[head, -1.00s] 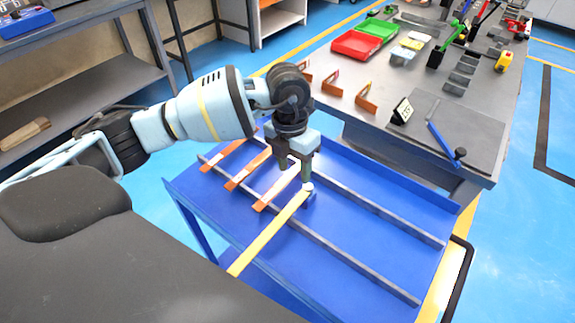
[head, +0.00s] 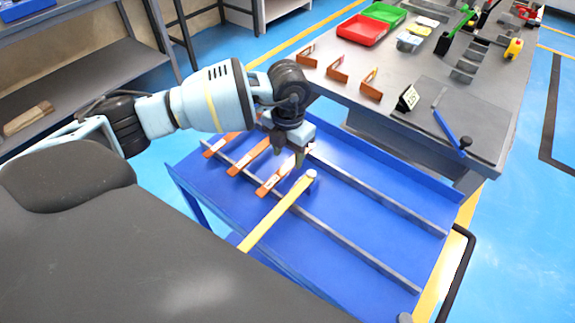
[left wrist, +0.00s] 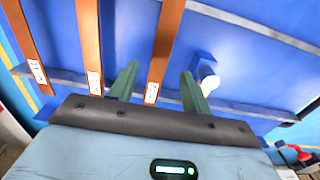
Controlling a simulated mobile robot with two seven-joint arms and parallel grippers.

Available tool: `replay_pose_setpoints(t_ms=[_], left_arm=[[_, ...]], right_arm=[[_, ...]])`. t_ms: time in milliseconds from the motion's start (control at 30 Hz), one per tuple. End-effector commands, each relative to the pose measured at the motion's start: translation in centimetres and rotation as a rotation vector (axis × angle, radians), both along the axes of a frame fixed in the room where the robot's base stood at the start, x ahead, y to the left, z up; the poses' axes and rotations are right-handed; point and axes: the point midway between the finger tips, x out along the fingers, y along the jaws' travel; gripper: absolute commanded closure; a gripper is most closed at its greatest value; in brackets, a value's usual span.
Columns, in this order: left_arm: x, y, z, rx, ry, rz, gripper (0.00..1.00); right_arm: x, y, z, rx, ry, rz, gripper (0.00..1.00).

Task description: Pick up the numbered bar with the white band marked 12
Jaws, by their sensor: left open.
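Three orange bars with white bands lie side by side on the blue cart: the left bar (head: 218,146), the middle bar (head: 240,167) and the right bar (head: 268,186). The numbers on the bands are too small to read for sure, so I cannot tell which is 12. My left gripper (head: 288,155) is open above the right bar's far part. In the left wrist view its fingers (left wrist: 160,70) appear on either side of the right bar (left wrist: 166,42), with its white band (left wrist: 151,93) nearer the palm. My right gripper is out of view.
Grey rails (head: 345,246) cross the blue cart, whose right part is clear. A grey workbench (head: 410,65) with angled orange pieces (head: 337,70) stands behind.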

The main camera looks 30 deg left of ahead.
Motion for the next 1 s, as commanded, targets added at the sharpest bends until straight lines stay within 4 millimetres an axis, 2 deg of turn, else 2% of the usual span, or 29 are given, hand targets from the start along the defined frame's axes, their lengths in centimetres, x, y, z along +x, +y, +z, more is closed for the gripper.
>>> replay_pose_setpoints(t_ms=[100,200,467,833,1000], left_arm=[[0.0,0.1,-1.7,0.001,0.002,0.001,0.52],[0.0,0.1,-2.4,0.0,0.0,0.001,0.52],[0.0,0.1,-2.6,0.0,-0.001,0.0,0.52],[0.0,0.1,-2.6,0.0,-0.001,0.0,0.99],[0.0,0.1,-2.5,0.0,-0.002,0.0,1.0]], right_arm=[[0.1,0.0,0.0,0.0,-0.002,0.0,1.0],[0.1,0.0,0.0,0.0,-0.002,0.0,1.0],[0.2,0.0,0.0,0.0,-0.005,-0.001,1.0],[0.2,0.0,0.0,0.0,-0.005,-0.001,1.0],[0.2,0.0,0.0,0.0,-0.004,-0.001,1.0]])
